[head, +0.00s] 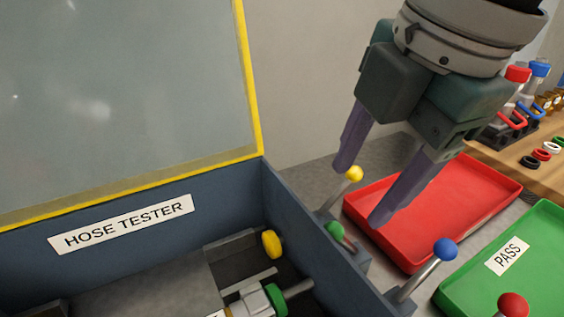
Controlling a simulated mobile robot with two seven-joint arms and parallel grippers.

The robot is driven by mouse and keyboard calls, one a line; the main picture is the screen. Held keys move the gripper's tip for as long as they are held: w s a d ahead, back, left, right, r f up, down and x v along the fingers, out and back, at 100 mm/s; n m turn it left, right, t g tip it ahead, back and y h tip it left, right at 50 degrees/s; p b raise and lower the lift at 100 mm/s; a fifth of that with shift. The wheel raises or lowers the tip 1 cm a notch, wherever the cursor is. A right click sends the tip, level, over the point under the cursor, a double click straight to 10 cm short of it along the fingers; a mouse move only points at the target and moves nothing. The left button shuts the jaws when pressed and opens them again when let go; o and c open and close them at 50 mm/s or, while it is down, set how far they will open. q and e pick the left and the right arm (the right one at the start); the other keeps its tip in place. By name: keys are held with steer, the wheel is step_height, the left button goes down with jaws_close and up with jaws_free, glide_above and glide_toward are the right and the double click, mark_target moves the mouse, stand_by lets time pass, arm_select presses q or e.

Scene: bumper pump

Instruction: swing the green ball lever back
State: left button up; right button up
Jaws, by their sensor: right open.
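The green ball lever (335,230) stands at the right side wall of the blue hose tester box (285,215), between the yellow ball lever (354,174) and the blue ball lever (445,249). Only its green ball and a little of its mount show clearly. My right gripper (362,192) is open and empty. Its two purple fingers point down and left, above and beyond the green ball in the picture, with the yellow ball showing close to them. I cannot tell whether a finger touches either ball. My left gripper is not in view.
A red ball lever (513,305) is at the bottom right. A red tray (480,190) and a green PASS tray (545,225) lie right of the box. The raised yellow-edged lid (254,80) stands at left. A wooden shelf with fittings (545,175) is far right.

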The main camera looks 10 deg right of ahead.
mark_target(338, 227)
arm_select(q)
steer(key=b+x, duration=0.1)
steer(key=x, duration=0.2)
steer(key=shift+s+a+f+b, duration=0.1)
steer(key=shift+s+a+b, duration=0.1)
steer(key=shift+b, duration=0.15)
arm_select(e)
steer(key=shift+n, duration=0.3)
steer(key=x, duration=0.7)
steer(key=w+d+x, duration=0.1)
steer(key=x, duration=0.3)
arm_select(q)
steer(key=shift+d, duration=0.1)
arm_select(e)
steer(key=shift+c, duration=0.3)
jaws_close()
